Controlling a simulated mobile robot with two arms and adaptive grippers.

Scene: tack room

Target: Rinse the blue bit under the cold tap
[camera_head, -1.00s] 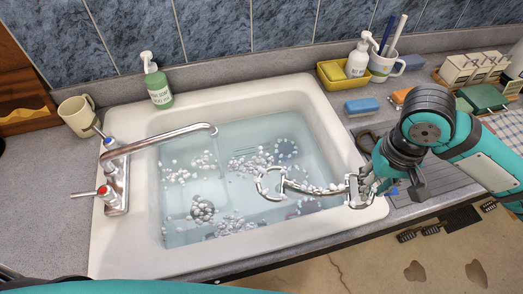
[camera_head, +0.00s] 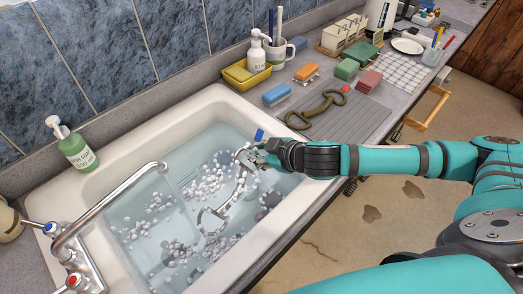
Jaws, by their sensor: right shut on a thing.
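My right gripper (camera_head: 262,158) is shut on a silver bit (camera_head: 238,188) with rings at its ends. The gripper holds one end near the sink's right rim, and the bit slants down left over the basin, its far ring among the white bubbles. A small blue piece (camera_head: 259,135) shows beside the jaws; I cannot tell whether it belongs to the bit. The curved spout (camera_head: 110,202) ends left of the bit, apart from it. The cold tap with its blue mark (camera_head: 50,228) is at the lower left. I cannot tell whether water runs. My left gripper is out of view.
The white sink (camera_head: 110,150) holds water with bubbles; dark round shapes lie in it. A red-marked tap (camera_head: 75,281) and green soap bottle (camera_head: 75,150) stand left. A brass-coloured bit (camera_head: 316,110) lies on the grooved drainboard. Sponges, a yellow caddy (camera_head: 247,76) and a mug line the back.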

